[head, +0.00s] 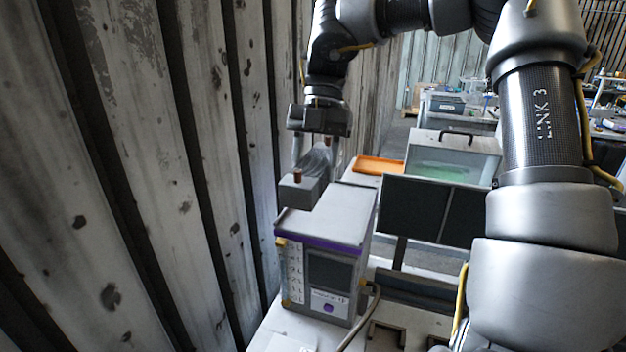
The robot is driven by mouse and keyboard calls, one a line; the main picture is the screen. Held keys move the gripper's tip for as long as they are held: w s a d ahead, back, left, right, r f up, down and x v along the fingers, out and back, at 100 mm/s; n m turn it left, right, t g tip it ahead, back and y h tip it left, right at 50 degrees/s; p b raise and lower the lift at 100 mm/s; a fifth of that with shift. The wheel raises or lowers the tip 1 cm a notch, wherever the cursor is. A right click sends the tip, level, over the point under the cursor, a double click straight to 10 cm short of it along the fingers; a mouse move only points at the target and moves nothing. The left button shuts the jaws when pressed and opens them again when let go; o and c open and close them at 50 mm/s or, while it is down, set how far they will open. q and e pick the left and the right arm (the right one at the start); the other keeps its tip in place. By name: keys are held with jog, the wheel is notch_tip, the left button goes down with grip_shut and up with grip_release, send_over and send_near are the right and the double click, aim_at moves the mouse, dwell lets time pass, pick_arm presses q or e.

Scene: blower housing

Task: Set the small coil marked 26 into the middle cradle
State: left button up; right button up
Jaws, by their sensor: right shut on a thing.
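My right gripper (316,152) reaches in from the upper right and points down. It is shut on a grey coil (302,191) with a block-shaped base and small copper-coloured posts. No number can be read on the coil from here. The coil hangs at the far top edge of a grey cabinet (330,227) with a purple stripe; I cannot tell whether it touches it. I cannot make out the middle cradle. My left gripper is out of view.
A corrugated metal wall (150,170) stands close on the left. Dark panels (430,212) stand right of the cabinet. Behind are an orange tray (378,165) and a clear-fronted case with green inside (452,160).

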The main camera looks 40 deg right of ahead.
aim_at(314, 174)
jog(key=s+a+r, duration=0.1)
jog(key=s+a+r+b, duration=0.1)
jog(key=s+a, duration=0.1)
jog(key=shift+s, duration=0.2)
jog(key=shift+r+p, duration=2.05)
jog(key=shift+r, duration=0.1)
